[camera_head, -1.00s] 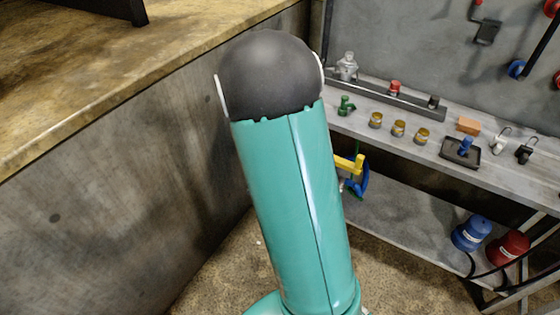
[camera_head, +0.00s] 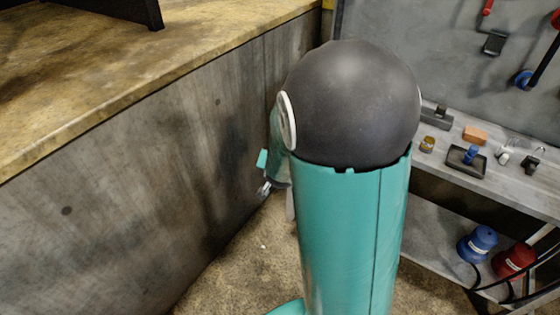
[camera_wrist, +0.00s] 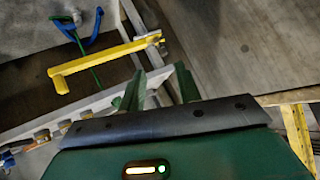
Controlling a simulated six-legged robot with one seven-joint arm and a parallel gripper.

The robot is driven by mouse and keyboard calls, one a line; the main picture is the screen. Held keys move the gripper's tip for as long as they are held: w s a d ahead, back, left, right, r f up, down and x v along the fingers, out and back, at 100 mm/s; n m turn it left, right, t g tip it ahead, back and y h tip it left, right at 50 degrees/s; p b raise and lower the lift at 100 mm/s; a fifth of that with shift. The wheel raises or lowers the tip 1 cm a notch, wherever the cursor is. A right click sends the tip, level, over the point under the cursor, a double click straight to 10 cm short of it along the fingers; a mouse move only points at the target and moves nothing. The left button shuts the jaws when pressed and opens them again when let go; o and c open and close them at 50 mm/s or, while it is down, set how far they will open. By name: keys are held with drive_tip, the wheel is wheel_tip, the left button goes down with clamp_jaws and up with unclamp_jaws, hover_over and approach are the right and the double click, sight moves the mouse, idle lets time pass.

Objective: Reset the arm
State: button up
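My arm fills the middle of the head view, with teal links and a large black elbow joint. My gripper (camera_wrist: 158,80) shows in the wrist view as two green fingers standing apart, with nothing seen between them. In the head view, part of my forearm and wrist shows low behind the elbow, near the grey wall; the elbow hides much of it.
A concrete wall (camera_head: 110,190) with a yellowish top ledge (camera_head: 110,75) runs along the left. The workbench (camera_head: 510,185) at right holds an orange block (camera_head: 474,134) and a black tray (camera_head: 466,160). Blue (camera_head: 478,243) and red (camera_head: 514,260) containers sit on its lower shelf. Brown floor (camera_head: 235,262) lies between.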

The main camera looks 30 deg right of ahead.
drive_tip(key=s+a+r+n+y, duration=0.4)
drive_tip(key=s+a+r+n, duration=0.15)
drive_tip(key=a+r, duration=0.6)
drive_tip(key=s+a+r+n+g, duration=0.1)
drive_tip(key=s+a+r+n, duration=0.1)
drive_tip(key=s, duration=0.6)
drive_tip(key=s+a+r+n+g, duration=0.2)
drive_tip(key=s+a+r, duration=0.1)
drive_tip(key=s, duration=0.4)
drive_tip(key=shift+s+a+r+y, duration=0.2)
drive_tip(key=shift+s+r+y, duration=0.15)
drive_tip(key=shift+r, duration=0.35)
